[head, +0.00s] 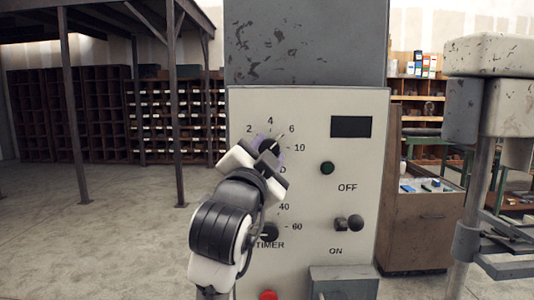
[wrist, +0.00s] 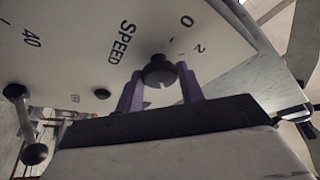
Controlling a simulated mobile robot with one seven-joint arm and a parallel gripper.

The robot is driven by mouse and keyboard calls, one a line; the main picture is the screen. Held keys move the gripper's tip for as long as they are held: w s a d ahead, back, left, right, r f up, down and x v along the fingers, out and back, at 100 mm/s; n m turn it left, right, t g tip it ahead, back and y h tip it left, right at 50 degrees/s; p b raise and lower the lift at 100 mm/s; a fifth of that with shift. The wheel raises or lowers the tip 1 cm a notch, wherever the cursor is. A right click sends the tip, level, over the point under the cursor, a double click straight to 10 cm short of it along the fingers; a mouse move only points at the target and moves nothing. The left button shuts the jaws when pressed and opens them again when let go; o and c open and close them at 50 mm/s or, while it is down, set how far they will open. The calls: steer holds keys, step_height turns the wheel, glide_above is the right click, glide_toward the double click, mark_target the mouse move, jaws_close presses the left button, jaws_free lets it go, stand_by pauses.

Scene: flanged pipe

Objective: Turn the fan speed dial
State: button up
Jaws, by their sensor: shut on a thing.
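The fan speed dial (head: 269,146) is a dark round knob at the upper left of the pale control panel (head: 308,110). Printed numbers 2, 4, 6 and 10 surround it. Its pointer seems to aim up and right, towards the 6, but my gripper partly covers it. In the wrist view the dial (wrist: 160,69) sits between the purple fingers, with the word SPEED beside it. My gripper (head: 267,152) is shut on the dial; its fingers (wrist: 160,86) lie on either side of the knob. My arm hides part of the panel below.
The panel also has a timer knob (head: 269,232), a green button (head: 327,168), an ON/OFF lever (head: 349,223), a dark display (head: 351,127) and a red button (head: 268,295). A grey post machine (head: 486,95) stands at the right. Open floor (head: 110,225) lies left.

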stand_by(0.3)
steer(key=o, duration=1)
steer(key=b+v, duration=0.4)
steer(key=v, duration=1)
steer(key=shift+w+a+r, duration=0.1)
